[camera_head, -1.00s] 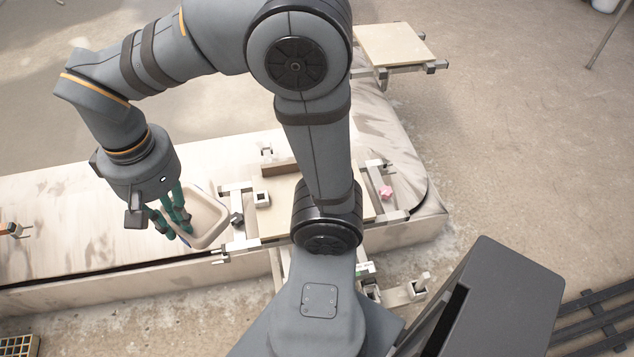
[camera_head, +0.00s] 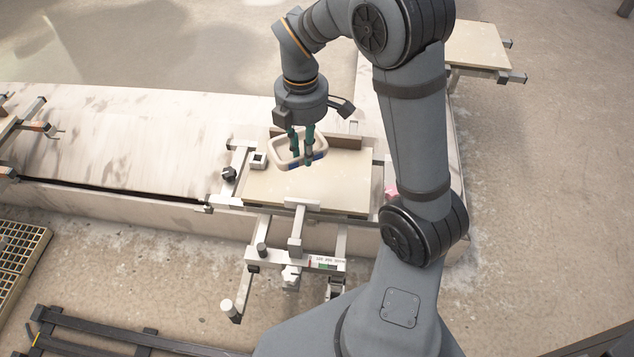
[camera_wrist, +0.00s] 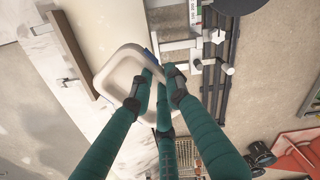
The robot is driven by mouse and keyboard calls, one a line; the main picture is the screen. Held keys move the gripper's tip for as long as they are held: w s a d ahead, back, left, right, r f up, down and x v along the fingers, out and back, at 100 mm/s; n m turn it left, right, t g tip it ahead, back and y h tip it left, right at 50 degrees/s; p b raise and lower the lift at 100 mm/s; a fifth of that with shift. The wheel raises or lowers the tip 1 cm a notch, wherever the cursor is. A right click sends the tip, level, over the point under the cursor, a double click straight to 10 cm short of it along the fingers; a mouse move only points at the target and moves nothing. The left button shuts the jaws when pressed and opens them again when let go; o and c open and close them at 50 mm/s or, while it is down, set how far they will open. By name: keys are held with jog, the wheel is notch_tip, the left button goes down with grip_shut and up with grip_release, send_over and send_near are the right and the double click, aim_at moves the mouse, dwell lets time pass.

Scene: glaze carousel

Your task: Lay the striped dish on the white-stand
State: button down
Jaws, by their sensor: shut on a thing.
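The striped dish (camera_head: 277,152) is a pale, rounded-square dish with a blue mark on its near side. My gripper (camera_head: 302,158), with green fingers, is shut on its rim and holds it over a beige board in a pale metal frame. The dish (camera_wrist: 112,78) also shows in the wrist view, partly hidden by my fingers (camera_wrist: 157,82). The board (camera_head: 350,178) looks like the white-stand's top, but no label confirms this. Its surface is bare apart from the dish above it. I cannot tell the exact gap between dish and board.
A brown strip (camera_head: 345,141) stands along the board's back edge. A black knob (camera_head: 229,174) is at its left and a pink knob (camera_head: 391,191) at its right. Pale bars and clamps (camera_head: 297,240) jut out in front. Another board (camera_head: 478,46) is at the back right.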

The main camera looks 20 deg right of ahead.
jog(key=w+d+f+n+b, duration=0.4)
jog(key=d+f+n+b, duration=0.15)
jog(key=f+n, duration=0.6)
jog(key=p, duration=0.1)
send_over(322, 165)
notch_tip(322, 165, down, 7)
jog(key=shift+s+f, duration=0.1)
jog(key=shift+f, duration=0.1)
jog(key=shift+f+b, duration=0.65)
jog(key=shift+f, duration=1.3)
jog(key=shift+f, duration=0.1)
jog(key=shift+f, duration=0.15)
jog(key=c, duration=1.7)
grip_release()
notch_tip(322, 165, up, 12)
jog(key=p, duration=0.6)
jog(key=shift+r, duration=0.25)
